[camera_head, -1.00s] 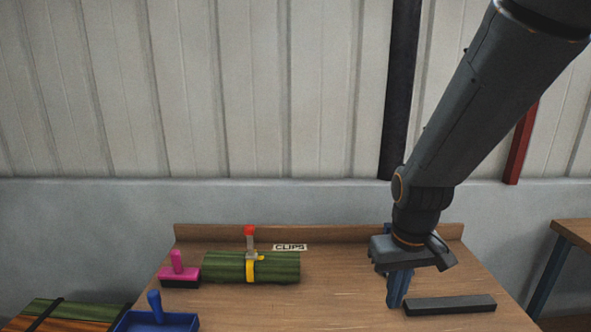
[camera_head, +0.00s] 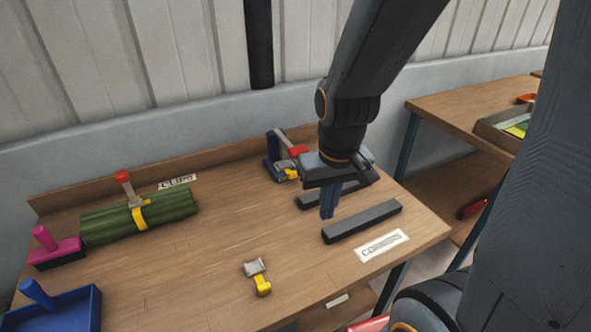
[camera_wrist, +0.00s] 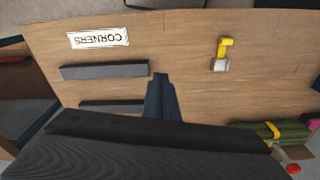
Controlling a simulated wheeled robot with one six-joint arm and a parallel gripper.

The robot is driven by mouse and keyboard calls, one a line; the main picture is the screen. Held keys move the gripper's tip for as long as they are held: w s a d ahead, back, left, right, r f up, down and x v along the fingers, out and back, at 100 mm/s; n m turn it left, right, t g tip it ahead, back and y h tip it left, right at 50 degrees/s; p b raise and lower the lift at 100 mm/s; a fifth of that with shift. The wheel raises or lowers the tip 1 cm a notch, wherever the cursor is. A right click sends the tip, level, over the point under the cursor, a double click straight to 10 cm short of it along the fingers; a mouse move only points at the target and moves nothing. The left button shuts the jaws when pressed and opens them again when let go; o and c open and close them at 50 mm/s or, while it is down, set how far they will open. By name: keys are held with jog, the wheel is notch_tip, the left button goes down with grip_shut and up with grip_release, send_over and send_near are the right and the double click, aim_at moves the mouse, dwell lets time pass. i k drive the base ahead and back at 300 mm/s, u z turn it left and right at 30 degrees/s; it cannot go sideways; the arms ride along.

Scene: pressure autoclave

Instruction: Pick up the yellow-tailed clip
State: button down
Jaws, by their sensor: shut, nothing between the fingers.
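A small clip with a grey metal head and a yellow tail (camera_head: 259,279) lies loose near the table's front edge. It also shows in the wrist view (camera_wrist: 222,58), upper right. My gripper (camera_head: 327,212) points down above the table, behind and to the right of this clip, beside the dark bars. Its fingers are together and empty, as the wrist view also shows (camera_wrist: 160,80). A second clip (camera_head: 137,202), with a red end and a yellow part, sits around the green bundle (camera_head: 100,222). Another red and yellow piece (camera_head: 292,152) is at a blue stand, partly hidden by my arm.
Two dark bars (camera_head: 362,221) lie near the CORNERS label (camera_head: 381,245). A CLIPS label (camera_head: 177,181) is at the back. A pink-handled block (camera_head: 55,252) and a blue tray (camera_head: 65,310) stand at left. Bare wood (camera_head: 220,240) lies around the loose clip.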

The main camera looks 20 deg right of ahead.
aim_at(286, 165)
jog(key=u, duration=1.85)
jog(key=k, duration=0.7)
jog(key=z, duration=1.45)
jog(key=i, duration=0.5)
